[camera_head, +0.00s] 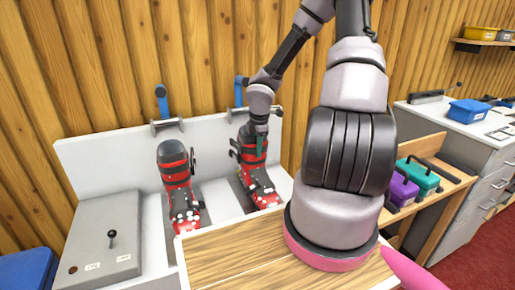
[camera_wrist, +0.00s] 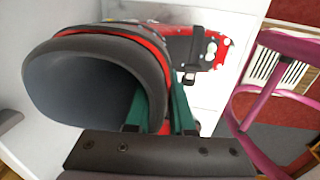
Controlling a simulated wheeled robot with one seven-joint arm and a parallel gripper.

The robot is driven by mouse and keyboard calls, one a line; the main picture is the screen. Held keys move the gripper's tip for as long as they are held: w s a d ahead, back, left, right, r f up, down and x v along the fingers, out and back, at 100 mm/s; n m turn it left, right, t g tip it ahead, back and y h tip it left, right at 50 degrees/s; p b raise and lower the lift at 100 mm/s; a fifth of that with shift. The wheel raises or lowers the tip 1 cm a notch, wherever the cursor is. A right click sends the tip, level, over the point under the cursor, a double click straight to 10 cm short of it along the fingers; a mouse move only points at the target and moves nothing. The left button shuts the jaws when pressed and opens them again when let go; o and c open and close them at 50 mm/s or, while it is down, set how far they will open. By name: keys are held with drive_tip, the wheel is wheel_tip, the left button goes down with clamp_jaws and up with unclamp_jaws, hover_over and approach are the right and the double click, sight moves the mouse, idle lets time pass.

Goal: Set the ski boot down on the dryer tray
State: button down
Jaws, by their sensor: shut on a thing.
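A red and black ski boot (camera_head: 259,183) is upright at the right-hand place of the white bench, with its toe toward the front. My gripper (camera_head: 260,146) comes down from above and is shut on the rim of its cuff. In the wrist view, green fingers (camera_wrist: 165,112) pinch the wall of the dark, open cuff (camera_wrist: 85,85). I cannot tell whether the sole touches the bench. A second, similar boot (camera_head: 178,187) stands to the left, apart from my gripper. I cannot make out a dryer tray with certainty.
Blue-handled clamps (camera_head: 162,101) stand behind the boots. A grey box with a lever (camera_head: 105,242) is at left. A wooden top (camera_head: 245,265) lies in front. At right, a shelf holds purple (camera_head: 402,190) and teal (camera_head: 418,176) cases. A white slatted panel (camera_wrist: 275,70) shows in the wrist view.

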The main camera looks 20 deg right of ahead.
drive_tip(key=shift+f, duration=0.3)
idle(0.6)
drive_tip(key=c, duration=0.7)
unclamp_jaws()
drive_tip(key=r, duration=0.3)
drive_tip(key=s+r, duration=0.1)
drive_tip(key=r, duration=0.6)
drive_tip(key=shift+s+r, duration=0.2)
drive_tip(key=shift+r, duration=0.2)
drive_tip(key=s+a+r+m+t, duration=0.2)
drive_tip(key=s+r+m, duration=0.4)
drive_tip(key=r, duration=0.3)
drive_tip(key=s+a+r+m+t+y, duration=0.1)
drive_tip(key=s+a+r+m, duration=0.2)
drive_tip(key=s+r+m, duration=0.4)
drive_tip(key=s+a+r+m+t+y, duration=0.1)
drive_tip(key=s+a+r+m+t, duration=0.1)
drive_tip(key=s+r+m, duration=0.4)
wheel_tip(320, 180, up, 7)
drive_tip(key=a+m, duration=0.1)
drive_tip(key=m, duration=0.2)
drive_tip(key=shift+s+t, duration=0.25)
drive_tip(key=shift+t, duration=0.05)
